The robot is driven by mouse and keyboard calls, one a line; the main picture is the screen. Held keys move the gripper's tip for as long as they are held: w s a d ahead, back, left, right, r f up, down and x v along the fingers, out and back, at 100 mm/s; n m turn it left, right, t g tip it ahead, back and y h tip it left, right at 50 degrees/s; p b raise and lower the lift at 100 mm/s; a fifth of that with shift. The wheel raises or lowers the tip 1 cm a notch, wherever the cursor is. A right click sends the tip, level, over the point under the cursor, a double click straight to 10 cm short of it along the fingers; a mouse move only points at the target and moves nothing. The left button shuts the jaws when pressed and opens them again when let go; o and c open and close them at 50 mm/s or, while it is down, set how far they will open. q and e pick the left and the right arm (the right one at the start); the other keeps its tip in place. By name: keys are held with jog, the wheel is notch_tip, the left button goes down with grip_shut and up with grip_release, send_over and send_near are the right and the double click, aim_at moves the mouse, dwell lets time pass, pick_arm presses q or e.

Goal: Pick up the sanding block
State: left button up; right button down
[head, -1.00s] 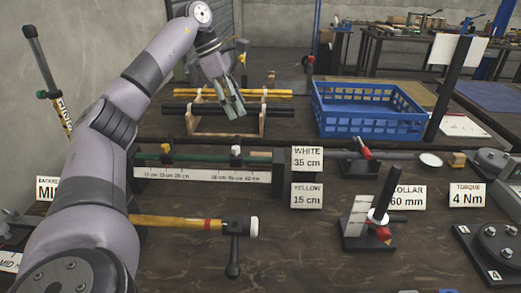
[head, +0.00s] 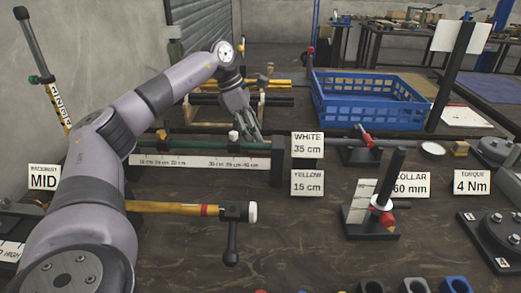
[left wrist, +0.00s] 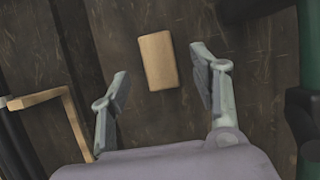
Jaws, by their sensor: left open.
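The sanding block, a plain tan rectangular block (left wrist: 158,60), lies flat on the dark wooden tabletop in the left wrist view. My left gripper (left wrist: 161,72) is open, with one finger on each side of the block in that picture. The gap between fingers and block is clear on both sides, and nothing is held. In the head view my left gripper (head: 252,127) points down behind the ruler fixture, near the white 35 cm sign. I cannot make out the block in the head view. My right gripper is not in view.
A wooden stand (left wrist: 45,98) with dark rods is left of the block in the wrist view; a green bar (left wrist: 307,45) is at right. In the head view, the ruler fixture (head: 200,162) stands in front of the gripper and a blue crate (head: 370,113) to its right.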

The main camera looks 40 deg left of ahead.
pick_arm(q)
jog(key=x, duration=0.3)
jog(key=shift+w+f, duration=0.1)
jog(key=shift+f, duration=0.25)
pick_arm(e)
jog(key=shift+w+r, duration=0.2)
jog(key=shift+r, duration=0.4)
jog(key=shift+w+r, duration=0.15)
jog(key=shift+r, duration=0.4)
pick_arm(q)
jog(key=c, duration=1.2)
